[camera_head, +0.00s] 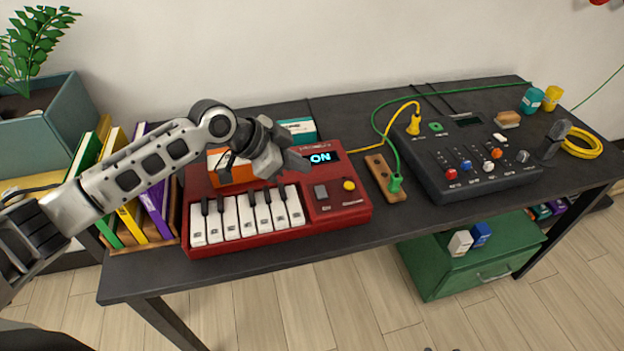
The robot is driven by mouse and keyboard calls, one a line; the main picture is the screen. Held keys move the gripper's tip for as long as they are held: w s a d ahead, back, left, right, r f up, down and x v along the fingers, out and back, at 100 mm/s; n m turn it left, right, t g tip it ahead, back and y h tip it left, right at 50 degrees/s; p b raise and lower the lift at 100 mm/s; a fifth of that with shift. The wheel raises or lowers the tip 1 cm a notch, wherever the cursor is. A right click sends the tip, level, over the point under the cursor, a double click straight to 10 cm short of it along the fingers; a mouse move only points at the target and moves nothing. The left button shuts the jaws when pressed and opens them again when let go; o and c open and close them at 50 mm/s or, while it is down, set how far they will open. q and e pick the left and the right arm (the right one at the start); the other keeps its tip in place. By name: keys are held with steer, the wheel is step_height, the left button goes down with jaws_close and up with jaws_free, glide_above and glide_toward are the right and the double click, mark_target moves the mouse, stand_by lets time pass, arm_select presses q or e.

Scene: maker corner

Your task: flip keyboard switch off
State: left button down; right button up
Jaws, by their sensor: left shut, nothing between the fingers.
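A red toy keyboard (270,232) with white and black keys sits on the left part of the dark table. My left gripper (303,163) is shut and empty. It appears over the keyboard's upper middle, just left of the display and above and left of the grey switch. My right gripper is not in view.
Books (153,195) stand left of the keyboard. A wooden block (386,178) with a green plug lies to its right, then a dark mixer (462,165) with yellow and green cables. A teal box (299,129) is behind. The table's front strip (300,262) is clear.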

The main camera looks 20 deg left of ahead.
mark_target(322, 188)
arm_select(q)
steer(key=x, duration=0.4)
steer(key=shift+d, duration=0.1)
step_height(322, 188, down, 3)
steer(key=shift+w+r, duration=0.1)
steer(key=shift+r, duration=0.1)
steer(key=shift+f, duration=0.65)
steer(key=shift+w+f, duration=0.1)
steer(key=shift+a, duration=0.2)
steer(key=shift+f+b, duration=0.3)
steer(key=shift+f, duration=0.05)
steer(key=shift+r, duration=0.15)
